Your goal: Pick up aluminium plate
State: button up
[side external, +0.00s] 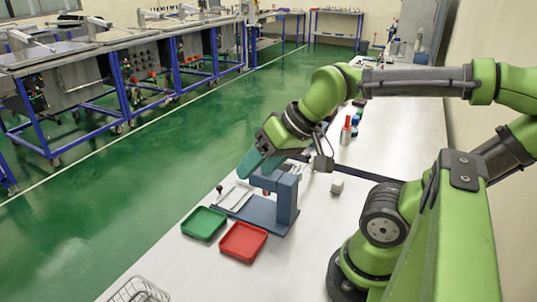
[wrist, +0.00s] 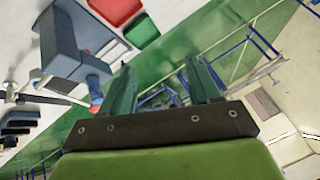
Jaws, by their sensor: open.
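My gripper (side external: 248,167) is above the work table, close to the upper part of a blue-grey press (side external: 285,195). In the wrist view its two teal fingers (wrist: 163,78) are spread apart with nothing between them. A pale flat piece (side external: 236,197) lies by the left part of the press base and may be the aluminium plate; I cannot tell for sure. A small light-grey block (side external: 337,185) sits on the table right of the press. The press also shows at the upper left of the wrist view (wrist: 62,42).
A green tray (side external: 204,223) and a red tray (side external: 243,241) stand in front of the press. A wire basket (side external: 138,291) is at the front edge. A red-topped bottle (side external: 346,130) and small items stand farther back.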

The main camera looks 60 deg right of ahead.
jog(key=w+d+f+m+g+h, duration=0.1)
jog(key=w+d+f+m+g, duration=0.3)
jog(key=w+d+m, duration=0.95)
jog(key=w+d+f+m+g+h, duration=0.1)
jog(key=w+d+f+m+g, duration=0.25)
jog(key=w+d+m, duration=1.05)
jog(key=s+a+f+m, duration=0.1)
jog(key=s+f, duration=0.1)
jog(key=f, duration=0.1)
jog(key=s+a+f+m, duration=0.1)
jog(key=s+f+m, duration=0.1)
jog(key=s+f, duration=0.1)
jog(key=s+a+f+m, duration=0.1)
jog(key=s+f+m, duration=0.1)
jog(key=f, duration=0.3)
jog(key=shift+s+a+t, duration=0.15)
jog(key=shift+s+t, duration=0.1)
notch_tip(320, 180, down, 5)
jog(key=shift+s+a+f, duration=0.1)
jog(key=shift+a, duration=0.05)
jog(key=c, duration=0.9)
